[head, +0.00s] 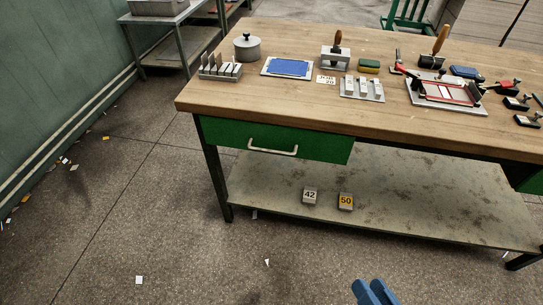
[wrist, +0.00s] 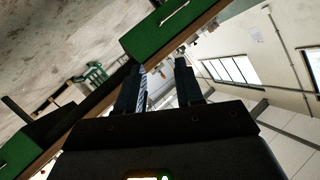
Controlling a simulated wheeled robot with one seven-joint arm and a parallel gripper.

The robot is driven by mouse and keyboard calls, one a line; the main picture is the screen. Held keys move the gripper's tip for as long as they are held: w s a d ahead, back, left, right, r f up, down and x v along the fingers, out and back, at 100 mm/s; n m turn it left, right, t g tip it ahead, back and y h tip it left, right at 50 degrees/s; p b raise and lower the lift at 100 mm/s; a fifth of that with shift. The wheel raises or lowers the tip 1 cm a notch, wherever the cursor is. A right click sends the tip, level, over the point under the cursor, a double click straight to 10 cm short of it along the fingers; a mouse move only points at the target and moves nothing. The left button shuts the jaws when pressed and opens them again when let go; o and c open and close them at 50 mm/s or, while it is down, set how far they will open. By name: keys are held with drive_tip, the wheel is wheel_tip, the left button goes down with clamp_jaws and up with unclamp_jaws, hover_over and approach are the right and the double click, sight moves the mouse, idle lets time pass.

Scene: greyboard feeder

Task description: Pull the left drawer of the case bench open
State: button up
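The case bench (head: 290,92) has a wooden top and a green left drawer (head: 322,145) under its left front edge. The drawer front looks flush with the bench, closed. Its pale bar handle (head: 272,148) runs across the drawer front. In the wrist view, which is turned far over, the green left drawer (wrist: 150,36) shows at the top with its handle (wrist: 175,14). My gripper (head: 375,291) shows as blue fingertips at the bottom of the head view, apart from the drawer. In the wrist view its dark fingers (wrist: 162,72) stand apart with nothing between them.
A lower shelf (head: 270,190) carries blocks marked 42 (head: 310,195) and 50 (head: 345,201). The top holds a pot (head: 247,47), a blue pad (head: 288,67) and several tools. Part of another green drawer (head: 531,178) shows at right. The floor before the bench is mostly clear.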

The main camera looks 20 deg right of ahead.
drive_tip(key=w+f+m+b, duration=0.35)
drive_tip(key=w+f, duration=0.45)
drive_tip(key=w, duration=0.3)
drive_tip(key=m+t+y+b, duration=0.1)
drive_tip(key=m+y+b, duration=0.4)
drive_tip(key=m, duration=0.2)
approach(271, 152)
drive_tip(key=w, duration=0.3)
drive_tip(key=shift+n, duration=0.25)
drive_tip(key=shift+a+f+x, duration=0.1)
drive_tip(key=shift+f+x, duration=0.05)
drive_tip(key=shift+x, duration=1.1)
drive_tip(key=shift+a+f+x, duration=0.1)
drive_tip(key=shift+f+x, duration=0.05)
drive_tip(key=shift+x, duration=1.15)
drive_tip(key=shift+f+x, duration=0.15)
drive_tip(key=shift+x, duration=1.1)
drive_tip(key=shift+s, duration=0.1)
drive_tip(key=shift+c, duration=0.4)
clamp_jaws()
